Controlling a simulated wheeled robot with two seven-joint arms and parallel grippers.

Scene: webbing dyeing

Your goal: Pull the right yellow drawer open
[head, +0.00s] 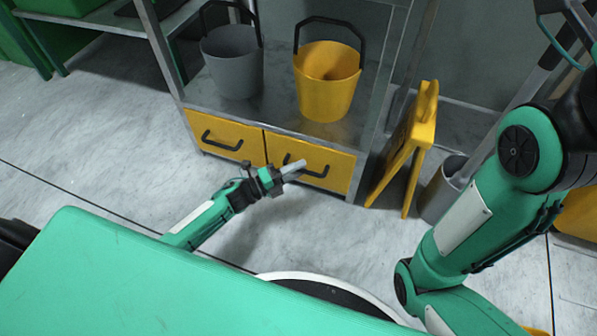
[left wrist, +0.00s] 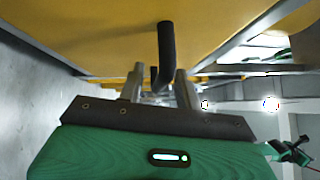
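The right yellow drawer (head: 338,172) is the right one of two low drawers in a metal shelf unit. Its front looks shut, level with the left drawer. It has a black bar handle (head: 318,174). My left gripper (head: 298,167) is at this drawer front and covers part of the handle. In the left wrist view the drawer's yellow front (left wrist: 110,35) fills the top. The black handle (left wrist: 166,45) reaches in between the two fingers (left wrist: 159,76), which stand apart with gaps beside it. My right arm shows at the right of the head view; its gripper is not seen.
The left yellow drawer (head: 222,137) is shut. A grey bucket (head: 233,62) and a yellow bucket (head: 327,85) stand on the shelf above. A yellow folding floor sign (head: 409,145) and a grey bin (head: 440,190) stand right of the unit. Floor in front is clear.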

